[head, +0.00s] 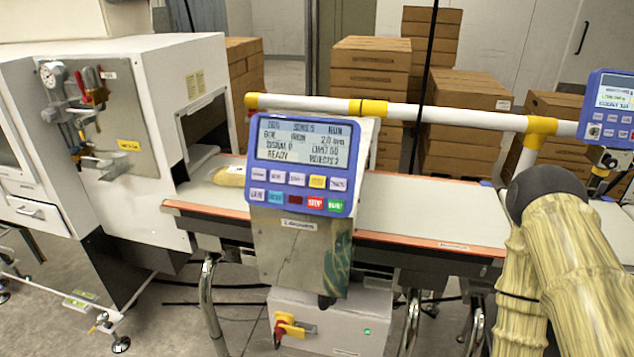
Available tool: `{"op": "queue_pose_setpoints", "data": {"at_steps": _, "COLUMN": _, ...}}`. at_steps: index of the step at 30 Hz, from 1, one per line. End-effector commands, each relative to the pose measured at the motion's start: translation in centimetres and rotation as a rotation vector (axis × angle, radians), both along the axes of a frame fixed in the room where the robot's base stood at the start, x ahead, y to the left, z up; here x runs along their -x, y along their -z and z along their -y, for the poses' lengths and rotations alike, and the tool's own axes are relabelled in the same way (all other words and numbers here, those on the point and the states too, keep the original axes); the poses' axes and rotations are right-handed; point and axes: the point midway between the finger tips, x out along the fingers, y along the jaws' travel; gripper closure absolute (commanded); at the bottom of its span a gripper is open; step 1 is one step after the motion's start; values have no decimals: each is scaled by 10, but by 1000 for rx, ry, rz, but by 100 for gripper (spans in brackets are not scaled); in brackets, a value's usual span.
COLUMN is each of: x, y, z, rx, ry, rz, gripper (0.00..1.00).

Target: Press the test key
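A blue control panel (299,214) faces me above the belt, slightly left of the middle. Its lit screen (301,142) includes the words READY and REJECTS 2. Two rows of keys lie below the screen. A yellow key (317,182) is in the upper row. A cyan key (275,197), a dark red key (295,200), a red STOP key (315,203) and a green key (335,205) are in the lower row. Most labels are too small to read, so I cannot tell which is the test key. My gripper is not in view; my arm shows at the right.
The conveyor belt (420,212) runs behind the panel, carrying a yellowish item (229,176) near the machine's opening. A white and yellow rail (455,117) crosses above it. A second blue panel (610,108) is at the right edge. Stacked boxes (370,75) stand behind.

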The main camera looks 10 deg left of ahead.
Motion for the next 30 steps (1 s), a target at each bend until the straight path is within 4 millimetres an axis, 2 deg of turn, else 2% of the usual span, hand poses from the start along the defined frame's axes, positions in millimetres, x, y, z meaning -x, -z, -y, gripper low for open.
{"op": "queue_pose_setpoints", "data": {"at_steps": 1, "x": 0, "y": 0, "z": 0, "rx": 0, "ry": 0, "rz": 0, "gripper": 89}}
{"op": "queue_pose_setpoints", "data": {"at_steps": 3, "x": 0, "y": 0, "z": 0, "rx": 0, "ry": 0, "rz": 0, "gripper": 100}}
{"op": "queue_pose_setpoints", "data": {"at_steps": 30, "x": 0, "y": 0, "z": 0, "rx": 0, "ry": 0, "rz": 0, "gripper": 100}}
